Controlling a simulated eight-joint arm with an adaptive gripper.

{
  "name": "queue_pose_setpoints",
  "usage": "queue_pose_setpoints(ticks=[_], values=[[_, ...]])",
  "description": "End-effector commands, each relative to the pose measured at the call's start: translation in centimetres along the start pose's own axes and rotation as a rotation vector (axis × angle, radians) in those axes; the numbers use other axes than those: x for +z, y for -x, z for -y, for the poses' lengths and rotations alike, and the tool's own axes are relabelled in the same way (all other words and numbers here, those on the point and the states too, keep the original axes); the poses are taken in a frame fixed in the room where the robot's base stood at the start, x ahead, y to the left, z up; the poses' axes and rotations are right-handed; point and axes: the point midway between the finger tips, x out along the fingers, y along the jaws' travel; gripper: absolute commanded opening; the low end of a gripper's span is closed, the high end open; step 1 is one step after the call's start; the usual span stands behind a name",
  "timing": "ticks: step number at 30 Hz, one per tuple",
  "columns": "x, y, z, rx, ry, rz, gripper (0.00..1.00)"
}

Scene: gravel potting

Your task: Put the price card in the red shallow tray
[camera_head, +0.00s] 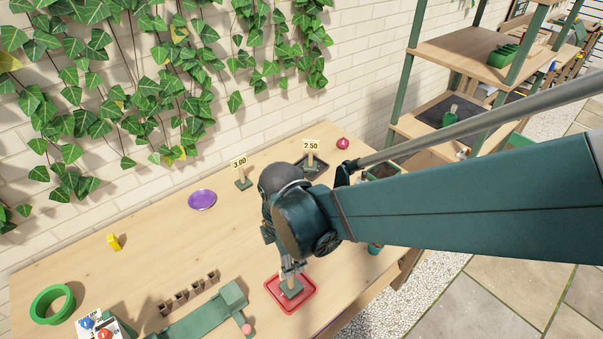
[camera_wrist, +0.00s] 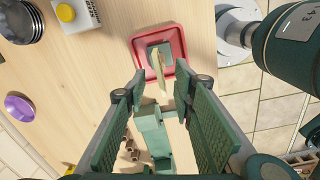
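The red shallow tray (camera_head: 271,294) lies near the table's front edge; it also shows at the top middle of the wrist view (camera_wrist: 136,47). A price card with a green base (camera_head: 291,290) stands inside it; in the wrist view the card (camera_wrist: 158,68) is a thin beige plate rising from the base. Its printed face is not readable. My gripper (camera_head: 290,268) is over the tray. In the wrist view the fingers (camera_wrist: 163,82) are spread wide, with the card's upper part in line with the gap between them and no visible contact.
Price cards 3.00 (camera_head: 239,163) and 2.50 (camera_head: 311,147) stand farther back, the latter at a dark tray (camera_head: 322,168). A green bench tool (camera_head: 205,320) and small brown pots (camera_head: 190,291) are left of the red tray. A purple saucer (camera_head: 202,199) sits mid-table with free wood around it.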

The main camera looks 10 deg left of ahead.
Motion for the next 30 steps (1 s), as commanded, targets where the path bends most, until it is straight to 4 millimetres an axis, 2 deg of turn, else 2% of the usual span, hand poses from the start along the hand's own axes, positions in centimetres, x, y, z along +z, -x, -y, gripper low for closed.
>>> queue_pose_setpoints(ticks=[8, 30], values=[[0.0, 1.4, 0.0, 0.000, 0.000, 0.000, 0.26], [0.0, 1.5, 0.0, 0.000, 0.000, 0.000, 0.26]])
